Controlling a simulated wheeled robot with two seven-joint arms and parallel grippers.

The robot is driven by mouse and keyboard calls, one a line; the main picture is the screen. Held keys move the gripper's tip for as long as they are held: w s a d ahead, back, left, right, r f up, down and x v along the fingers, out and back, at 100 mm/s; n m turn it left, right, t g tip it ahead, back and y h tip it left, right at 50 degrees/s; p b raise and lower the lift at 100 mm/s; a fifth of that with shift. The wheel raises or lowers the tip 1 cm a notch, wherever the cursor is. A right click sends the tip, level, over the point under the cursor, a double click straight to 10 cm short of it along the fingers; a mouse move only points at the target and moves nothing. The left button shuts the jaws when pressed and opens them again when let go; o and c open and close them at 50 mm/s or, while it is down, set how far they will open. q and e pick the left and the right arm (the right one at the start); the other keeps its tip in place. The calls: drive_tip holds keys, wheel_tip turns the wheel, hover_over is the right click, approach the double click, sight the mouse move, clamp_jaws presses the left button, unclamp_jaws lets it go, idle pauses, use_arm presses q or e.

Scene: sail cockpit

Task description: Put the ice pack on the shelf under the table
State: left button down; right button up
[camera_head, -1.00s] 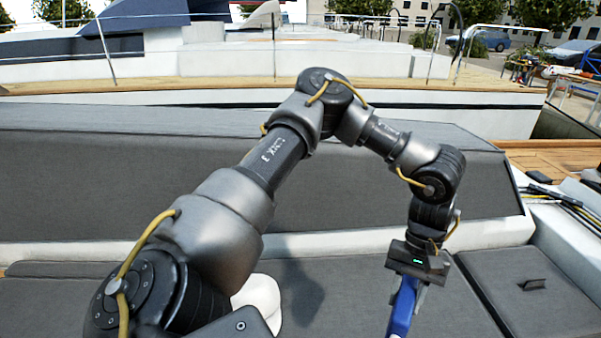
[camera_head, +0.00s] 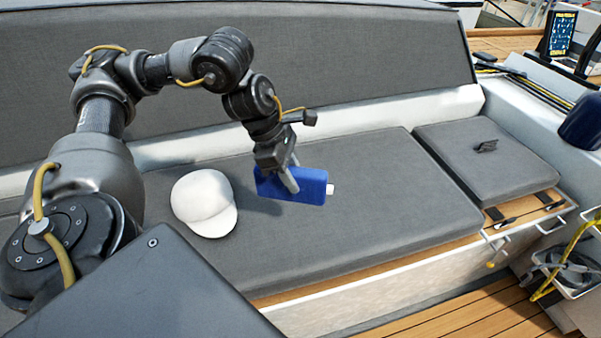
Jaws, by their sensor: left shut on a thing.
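A blue ice pack (camera_head: 308,187) with a white cap at its right end is held by my left gripper (camera_head: 290,180). The gripper is shut on it near its left part and hangs over the grey bench cushion. I cannot tell how far the pack is above the cushion. My right gripper is not in view. Neither the table nor the shelf under it is in view.
A white cap (camera_head: 205,203) lies on the long grey cushion (camera_head: 390,210), left of the ice pack. A smaller cushion (camera_head: 485,160) is at the right. A rack with yellow rope (camera_head: 565,268) hangs at the far right. Wooden floor (camera_head: 490,312) shows at the bottom right.

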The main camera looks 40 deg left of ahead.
use_arm(q)
drive_tip(key=a+f+n+b, duration=0.1)
drive_tip(key=a+f+n+t+b, duration=0.1)
drive_tip(key=a+n, duration=0.1)
drive_tip(key=s+a+f+n+y+b, duration=0.1)
drive_tip(key=shift+a+f+n, duration=0.3)
drive_tip(key=shift+a+n, duration=0.05)
drive_tip(key=shift+n, duration=0.05)
drive_tip(key=shift+a+n+t, duration=0.3)
drive_tip(key=w+a+f+b, duration=0.2)
drive_tip(key=w+f+b, duration=0.3)
drive_tip(key=w+f, duration=0.4)
drive_tip(key=w, duration=0.4)
drive_tip(key=shift+a+f, duration=0.15)
drive_tip(key=shift+a, duration=0.25)
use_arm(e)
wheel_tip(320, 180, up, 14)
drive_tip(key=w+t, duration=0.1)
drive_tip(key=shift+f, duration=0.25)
